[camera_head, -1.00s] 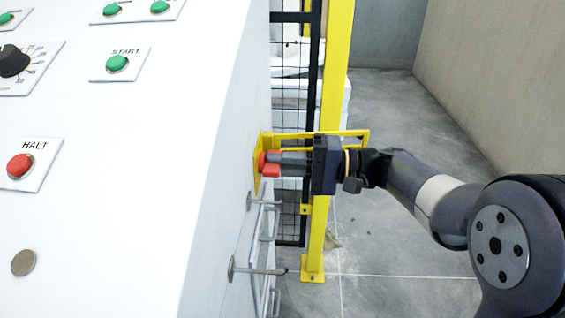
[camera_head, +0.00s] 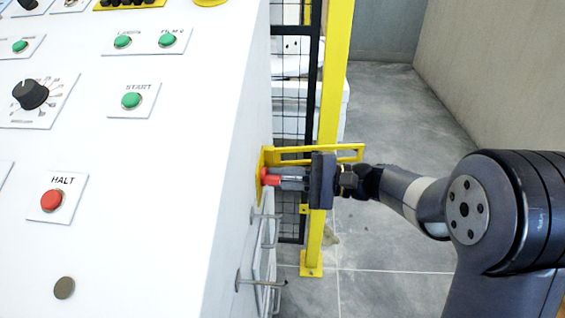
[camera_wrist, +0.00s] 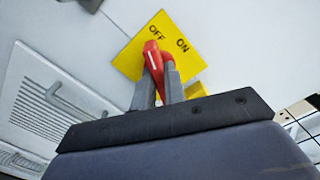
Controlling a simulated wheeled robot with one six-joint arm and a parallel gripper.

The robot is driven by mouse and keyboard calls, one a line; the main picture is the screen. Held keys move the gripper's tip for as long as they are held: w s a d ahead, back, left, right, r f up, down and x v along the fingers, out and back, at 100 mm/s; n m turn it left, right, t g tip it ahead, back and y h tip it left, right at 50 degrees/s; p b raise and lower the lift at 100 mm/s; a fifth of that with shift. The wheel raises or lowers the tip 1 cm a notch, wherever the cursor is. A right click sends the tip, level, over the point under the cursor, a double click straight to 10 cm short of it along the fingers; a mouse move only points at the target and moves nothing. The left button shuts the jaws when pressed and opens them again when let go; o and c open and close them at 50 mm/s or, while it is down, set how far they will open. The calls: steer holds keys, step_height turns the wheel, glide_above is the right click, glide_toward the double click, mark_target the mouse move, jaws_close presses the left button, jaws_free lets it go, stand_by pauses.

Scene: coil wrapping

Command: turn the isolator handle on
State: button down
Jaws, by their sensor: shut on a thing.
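The red isolator handle (camera_head: 267,178) sits on a yellow plate (camera_head: 264,160) on the side of the white cabinet.
A yellow guard bar (camera_head: 325,150) sticks out just above my gripper. A yellow post (camera_head: 333,90) and black mesh fence (camera_head: 290,115) stand behind. Metal bar handles (camera_head: 262,283) project from the cabinet (camera_head: 215,190) below. Floor at right (camera_head: 400,120) is clear.

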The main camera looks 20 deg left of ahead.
steer(key=shift+m+p, duration=6.4)
steer(key=shift+p, duration=0.6)
steer(key=c, duration=1.5)
jaws_free()
steer(key=shift+o, duration=0.2)
steer(key=v, duration=1)
steer(key=shift+d+b, duration=0.35)
steer(key=shift+d, duration=0.05)
steer(key=shift+a, duration=0.1)
